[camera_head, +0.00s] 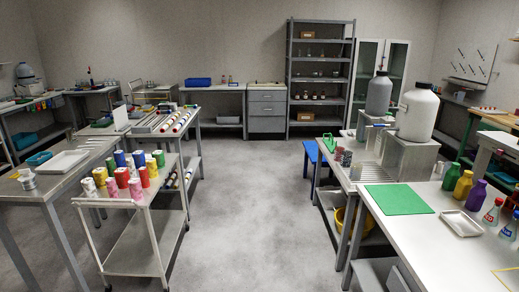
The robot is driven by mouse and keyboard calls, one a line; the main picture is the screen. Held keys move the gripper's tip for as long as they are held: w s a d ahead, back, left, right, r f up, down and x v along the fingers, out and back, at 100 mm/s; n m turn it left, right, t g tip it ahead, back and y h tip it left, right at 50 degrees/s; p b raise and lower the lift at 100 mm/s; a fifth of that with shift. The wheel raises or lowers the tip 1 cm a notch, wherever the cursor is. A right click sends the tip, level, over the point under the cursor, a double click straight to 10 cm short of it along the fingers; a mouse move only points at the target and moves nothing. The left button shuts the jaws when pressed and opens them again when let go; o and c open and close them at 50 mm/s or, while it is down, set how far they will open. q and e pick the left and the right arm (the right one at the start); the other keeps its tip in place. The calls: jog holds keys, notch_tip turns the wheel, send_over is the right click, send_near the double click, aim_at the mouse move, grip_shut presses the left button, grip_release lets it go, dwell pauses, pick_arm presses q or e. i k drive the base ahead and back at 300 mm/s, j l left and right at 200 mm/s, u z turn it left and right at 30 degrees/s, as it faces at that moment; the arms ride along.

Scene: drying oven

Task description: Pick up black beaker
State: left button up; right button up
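I cannot make out a black beaker for certain in the head view. Two small dark cylinders stand side by side on the right-hand metal bench; the front one (346,158) looks dark grey, and their kind is too small to tell. Neither of my grippers is in view.
A cart (147,199) with several coloured cylinders stands at left, beside a bench with a white tray (67,162). At right, a white table holds a green mat (398,199), a shallow tray (461,223) and bottles. The floor (250,215) between is clear. Shelves (320,75) stand behind.

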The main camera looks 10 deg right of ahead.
aim_at(346, 155)
jog(key=i+z, duration=0.25)
jog(key=i, duration=0.8)
jog(key=i+j+z, duration=0.25)
jog(key=i, duration=0.75)
jog(key=l, duration=0.1)
